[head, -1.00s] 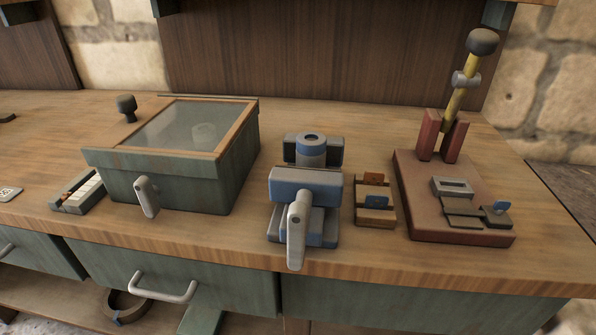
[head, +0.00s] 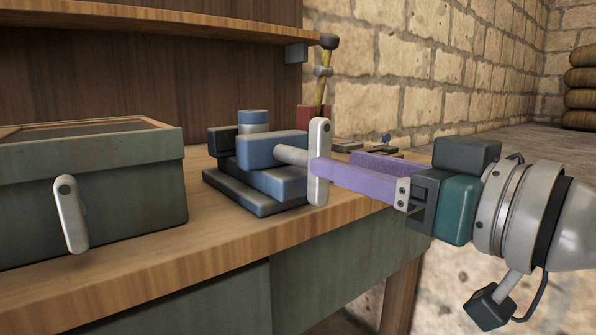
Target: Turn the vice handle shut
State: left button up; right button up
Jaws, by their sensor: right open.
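The blue vice (head: 273,147) stands on the wooden bench, near its front edge. Its pale grey handle (head: 321,135) is a flat bar standing roughly upright at the end of a grey spindle (head: 291,155) that comes out of the front jaw. My right gripper (head: 333,164) comes in from the right with its purple fingers apart. The tip of the nearer finger overlaps the middle of the handle; I cannot tell whether it touches. The farther finger is partly hidden behind the nearer one. My left gripper is not in view.
A green box with a glazed lid (head: 95,185) and a hanging grey latch (head: 71,214) stands left of the vice. Behind the vice is a red stand with a yellow lever (head: 320,92). The bench front strip (head: 180,265) is clear.

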aim_at(313, 156)
jog(key=b+x, duration=0.1)
jog(key=x, duration=0.7)
jog(key=shift+w+a, duration=0.1)
jog(key=shift+w, duration=0.05)
grip_shut()
